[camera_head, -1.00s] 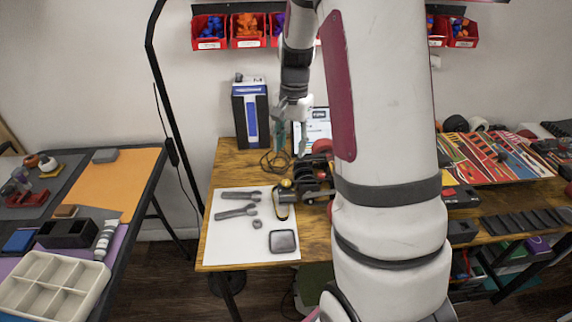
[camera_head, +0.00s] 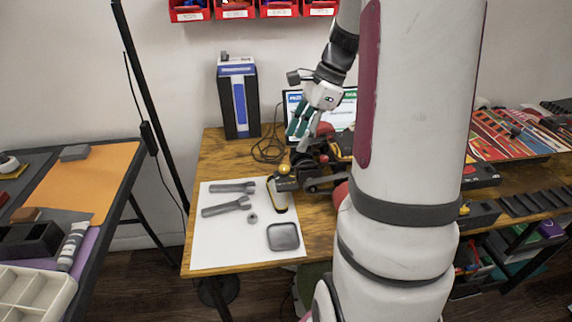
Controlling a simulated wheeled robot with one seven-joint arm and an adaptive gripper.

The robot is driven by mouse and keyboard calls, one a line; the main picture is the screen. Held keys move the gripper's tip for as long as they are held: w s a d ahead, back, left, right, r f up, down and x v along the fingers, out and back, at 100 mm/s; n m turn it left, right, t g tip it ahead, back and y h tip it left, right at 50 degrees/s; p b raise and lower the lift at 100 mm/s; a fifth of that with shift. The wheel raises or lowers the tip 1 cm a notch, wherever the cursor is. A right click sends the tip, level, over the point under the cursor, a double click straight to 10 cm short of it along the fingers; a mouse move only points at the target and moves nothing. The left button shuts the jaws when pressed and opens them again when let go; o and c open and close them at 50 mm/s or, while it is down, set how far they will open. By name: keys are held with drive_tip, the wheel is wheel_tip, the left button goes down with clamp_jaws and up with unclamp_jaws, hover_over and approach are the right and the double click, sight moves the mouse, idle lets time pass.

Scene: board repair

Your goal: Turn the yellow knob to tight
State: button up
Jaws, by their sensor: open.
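The yellow knob (camera_head: 284,169) sits on top of a dark clamp-like device (camera_head: 285,185) at the right edge of a white sheet on the wooden table. The device reaches right toward a black mechanism (camera_head: 318,172), which my arm partly hides. My gripper (camera_head: 299,132) is open and points down, above and slightly right of the knob in the picture. It is apart from the knob and holds nothing that I can see.
On the white sheet (camera_head: 215,245) lie two grey wrenches (camera_head: 226,207), a nut (camera_head: 252,219) and a grey square dish (camera_head: 283,237). A blue-and-black box (camera_head: 239,98) stands behind. A coiled cable (camera_head: 268,150) lies near the gripper. Red bins (camera_head: 235,10) hang above.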

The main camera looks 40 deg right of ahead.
sight(285, 167)
drive_tip(key=b+x, duration=0.1)
drive_tip(key=x, duration=0.7)
drive_tip(key=shift+a+f, duration=0.1)
drive_tip(key=shift+f, duration=0.25)
drive_tip(key=shift+c, duration=0.4)
clamp_jaws()
